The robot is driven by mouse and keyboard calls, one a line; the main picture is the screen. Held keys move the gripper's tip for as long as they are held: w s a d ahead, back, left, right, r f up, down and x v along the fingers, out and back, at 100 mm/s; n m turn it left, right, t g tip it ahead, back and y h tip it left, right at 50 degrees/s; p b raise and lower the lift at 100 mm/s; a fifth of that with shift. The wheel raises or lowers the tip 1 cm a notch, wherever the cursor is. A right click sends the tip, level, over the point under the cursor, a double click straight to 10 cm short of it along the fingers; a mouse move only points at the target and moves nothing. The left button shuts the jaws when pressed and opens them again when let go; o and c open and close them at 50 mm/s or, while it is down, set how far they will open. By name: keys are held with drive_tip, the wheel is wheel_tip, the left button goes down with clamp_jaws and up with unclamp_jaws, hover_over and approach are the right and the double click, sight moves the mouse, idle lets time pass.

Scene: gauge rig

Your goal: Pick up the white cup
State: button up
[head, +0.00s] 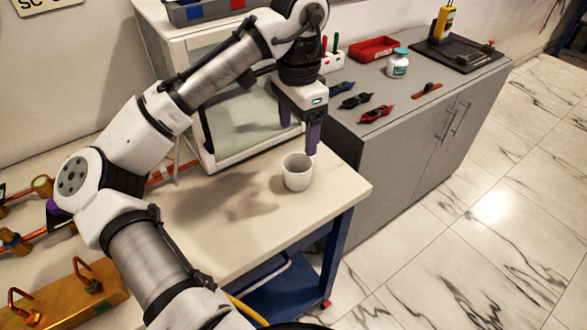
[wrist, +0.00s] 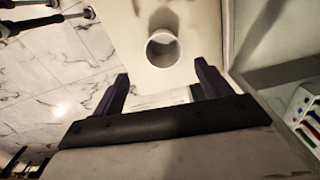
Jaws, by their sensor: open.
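The white cup (head: 297,172) stands upright on the pale tabletop (head: 230,225), near its right end in the head view. It looks empty. In the wrist view the cup (wrist: 163,48) shows from above, beyond the two purple fingertips and roughly midway between their lines. My gripper (head: 299,140) is open and empty, pointing down above and just behind the cup. In the wrist view its fingers (wrist: 160,82) are spread wide, with nothing between them. No contact with the cup shows.
A white glass-fronted cabinet (head: 207,145) stands close behind the cup. A grey counter (head: 420,125) at the right holds a red tray (head: 374,49), a white jar (head: 398,66) and several clamps. Copper pipes (head: 35,235) lie at the left. The tabletop left of the cup is clear.

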approach(297, 167)
drive_tip(key=s+f, duration=0.2)
drive_tip(key=s, duration=0.1)
drive_tip(key=shift+s+f, duration=0.1)
drive_tip(key=shift+s, duration=0.05)
drive_tip(key=shift+w+f+p, duration=0.15)
drive_tip(key=shift+f+p, duration=0.1)
drive_tip(key=shift+f, duration=1.1)
drive_tip(key=shift+w+f+p, duration=0.15)
drive_tip(key=shift+f+p, duration=0.05)
drive_tip(key=shift+f, duration=1.1)
drive_tip(key=c, duration=1)
drive_tip(key=shift+c, duration=0.2)
drive_tip(key=shift+r, duration=0.1)
